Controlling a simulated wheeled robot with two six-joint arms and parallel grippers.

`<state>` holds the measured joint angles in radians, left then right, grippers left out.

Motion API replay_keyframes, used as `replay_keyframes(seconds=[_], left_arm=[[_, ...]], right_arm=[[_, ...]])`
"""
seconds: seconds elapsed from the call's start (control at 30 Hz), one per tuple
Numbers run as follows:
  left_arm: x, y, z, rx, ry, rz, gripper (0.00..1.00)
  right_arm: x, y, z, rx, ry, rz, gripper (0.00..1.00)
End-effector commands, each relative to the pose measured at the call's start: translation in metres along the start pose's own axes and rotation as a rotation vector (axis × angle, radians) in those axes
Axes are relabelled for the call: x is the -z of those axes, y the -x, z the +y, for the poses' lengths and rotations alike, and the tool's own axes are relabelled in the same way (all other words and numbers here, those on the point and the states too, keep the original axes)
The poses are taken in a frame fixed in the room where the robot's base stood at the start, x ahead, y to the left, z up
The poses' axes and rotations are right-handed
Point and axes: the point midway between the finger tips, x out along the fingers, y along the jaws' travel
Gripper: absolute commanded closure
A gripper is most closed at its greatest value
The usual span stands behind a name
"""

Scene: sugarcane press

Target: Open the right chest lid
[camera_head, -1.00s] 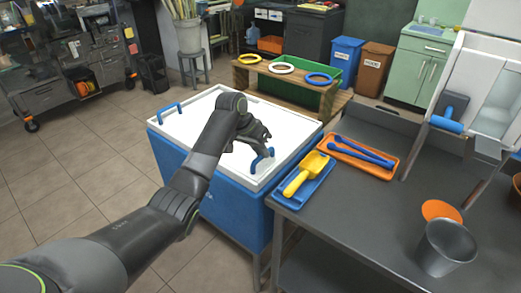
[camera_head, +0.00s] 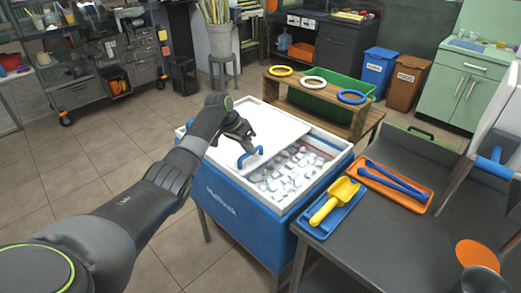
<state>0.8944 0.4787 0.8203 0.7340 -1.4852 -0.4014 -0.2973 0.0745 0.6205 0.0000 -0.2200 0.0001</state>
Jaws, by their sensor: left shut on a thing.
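The blue chest (camera_head: 236,212) has a white top rim and stands left of the grey counter. Its right white lid (camera_head: 272,122) is slid to the left, and the right part of the chest is open, showing ice cubes (camera_head: 290,178) inside. My left gripper (camera_head: 247,148) is shut on the lid's blue handle (camera_head: 252,158) near the front edge. Part of the handle is hidden by the fingers. Another blue handle (camera_head: 188,125) shows at the chest's left end, partly behind my arm.
A wooden rack (camera_head: 362,122) with coloured rings stands behind the chest. The floor at left is clear.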

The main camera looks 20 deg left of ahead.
Motion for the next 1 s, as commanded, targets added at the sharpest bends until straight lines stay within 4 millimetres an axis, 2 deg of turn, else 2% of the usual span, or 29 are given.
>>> replay_keyframes(seconds=[0.13, 0.43, 0.47, 0.63, 1.0], left_arm=[[-0.001, 0.004, -0.007, 0.001, -0.002, 0.003, 1.0], [0.0, 0.003, -0.007, 0.0, -0.002, 0.004, 1.0], [0.0, 0.003, -0.007, 0.0, -0.002, 0.004, 0.84], [-0.001, 0.003, -0.007, 0.0, -0.002, 0.004, 0.64], [0.0, 0.009, -0.008, 0.002, -0.002, 0.005, 0.64]], right_arm=[[0.0, -0.001, 0.009, -0.01, 0.004, 0.0, 0.64], [-0.002, 0.0, 0.009, -0.011, 0.004, -0.003, 0.64], [-0.003, 0.0, 0.009, -0.011, 0.004, -0.003, 0.64], [-0.003, 0.0, 0.006, -0.008, 0.003, -0.004, 0.64], [-0.003, 0.0, -0.001, 0.001, -0.001, -0.004, 0.64]])
